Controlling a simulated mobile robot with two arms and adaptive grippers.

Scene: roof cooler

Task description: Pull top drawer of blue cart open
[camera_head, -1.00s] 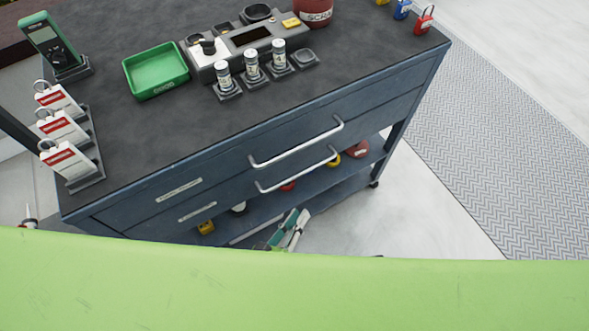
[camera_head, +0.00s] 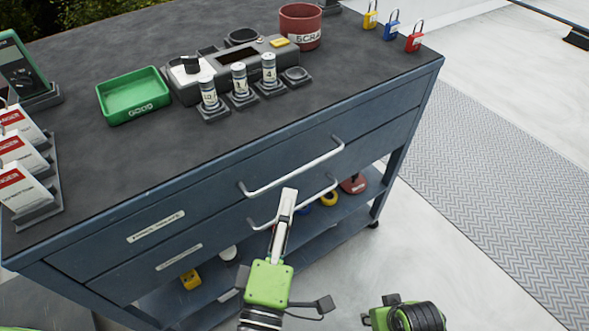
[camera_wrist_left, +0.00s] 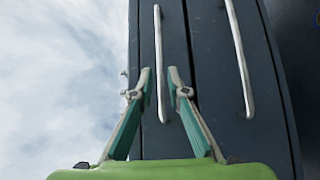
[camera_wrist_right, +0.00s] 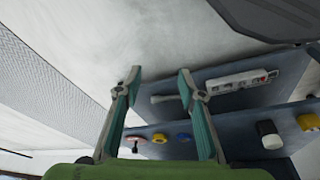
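The blue cart (camera_head: 95,225) has two closed drawers with silver bar handles. The top drawer handle (camera_head: 292,166) runs along the upper front; it also shows in the left wrist view (camera_wrist_left: 157,45). My left gripper (camera_head: 289,192) is in front of the drawers, its tips just below the top handle in the head view. In the left wrist view its fingers are apart, with the top handle between the tips in the picture; contact is not visible. My right gripper (camera_wrist_right: 159,75) is open and empty, low before the cart's lower shelf; its tips are out of the head view.
The lower drawer handle (camera_head: 292,203) is partly hidden behind my left gripper. The cart top holds a green tray (camera_head: 133,95), a red bin (camera_head: 301,25), padlocks (camera_head: 414,37) and tagged cards (camera_head: 22,155). Floor and a patterned mat (camera_head: 500,180) lie clear to the right.

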